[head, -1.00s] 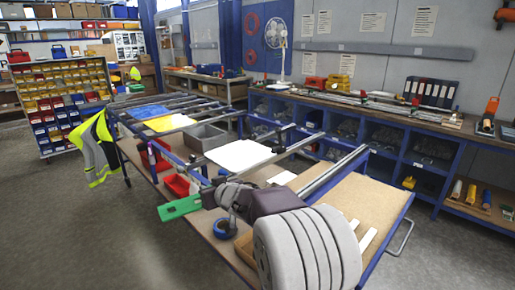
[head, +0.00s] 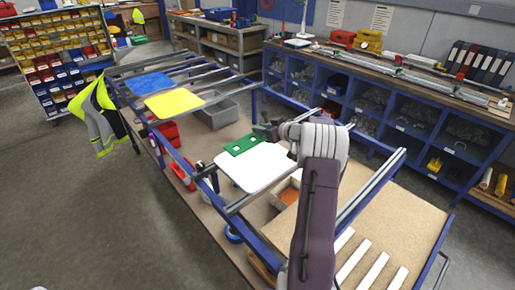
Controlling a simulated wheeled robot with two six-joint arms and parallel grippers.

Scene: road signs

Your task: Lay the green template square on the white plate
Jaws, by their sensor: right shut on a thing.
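The white plate (head: 257,172) lies flat on the rails of the blue frame, near the middle of the head view. The green template square (head: 240,146) shows at the plate's far edge and overlaps it in the picture. I cannot tell whether it touches the plate or hangs just above it. My right gripper (head: 262,134) is shut on the template's right end, and its fingertips are small and dark here. My right arm comes in from the bottom and hides part of the rails to the right of the plate. My left gripper is not in view.
A yellow plate (head: 174,102) and a blue plate (head: 138,83) lie farther along the rails. A grey bin (head: 217,113) stands beyond the white plate. White strips (head: 359,258) lie on the board at the lower right. A hi-vis jacket (head: 98,117) hangs at the frame's left end.

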